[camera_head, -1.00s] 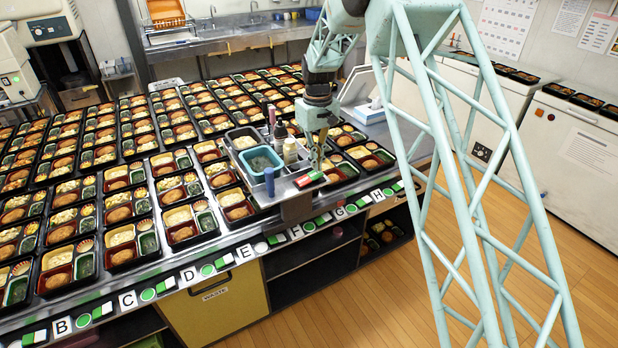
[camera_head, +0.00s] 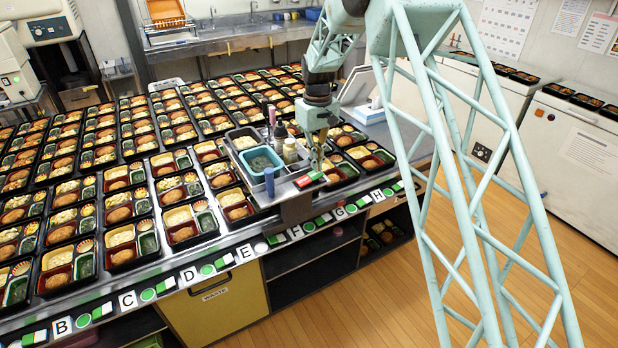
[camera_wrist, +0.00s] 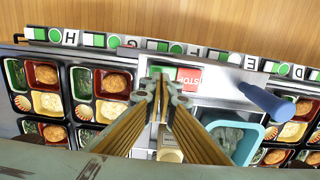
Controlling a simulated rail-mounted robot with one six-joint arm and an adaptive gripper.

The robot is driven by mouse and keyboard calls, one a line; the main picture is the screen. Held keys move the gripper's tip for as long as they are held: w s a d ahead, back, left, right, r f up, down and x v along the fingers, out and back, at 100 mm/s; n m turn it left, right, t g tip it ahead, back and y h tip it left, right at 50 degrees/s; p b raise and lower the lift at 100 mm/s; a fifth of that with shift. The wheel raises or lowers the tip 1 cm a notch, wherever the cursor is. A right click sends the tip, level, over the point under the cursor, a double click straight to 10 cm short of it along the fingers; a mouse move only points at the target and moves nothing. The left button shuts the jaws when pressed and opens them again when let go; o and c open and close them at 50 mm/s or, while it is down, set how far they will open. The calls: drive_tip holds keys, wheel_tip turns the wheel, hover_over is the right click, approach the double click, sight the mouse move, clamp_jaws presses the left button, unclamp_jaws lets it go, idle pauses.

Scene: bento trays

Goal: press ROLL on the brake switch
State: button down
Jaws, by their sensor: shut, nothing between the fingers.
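The brake switch (camera_head: 310,179) is a small red and green rocker on the metal ledge at the front of my tool tray. In the wrist view its red half (camera_wrist: 190,77) reads STOP, and its green half (camera_wrist: 161,71) lies to the left, partly hidden by my fingertips. Any word on the green half is not readable. My gripper (camera_wrist: 163,84) is shut and empty, pointing down with its tips at the green half's near edge. In the head view my gripper (camera_head: 317,164) is just above the switch. I cannot tell whether it touches.
A blue cylindrical handle (camera_wrist: 265,102) stands right of the switch. A teal tub (camera_head: 260,160) and bottles (camera_head: 290,150) stand close behind it. Rows of filled bento trays (camera_head: 122,234) cover the counter. A lettered strip (camera_head: 192,275) runs along its front edge.

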sight(317, 173)
drive_tip(key=shift+f+b, duration=0.5)
drive_tip(key=shift+f, duration=0.85)
idle(1.7)
drive_tip(key=shift+r, duration=0.1)
drive_tip(key=shift+r+p, duration=1.55)
drive_tip(key=shift+r, duration=1.85)
drive_tip(key=shift+r, duration=0.1)
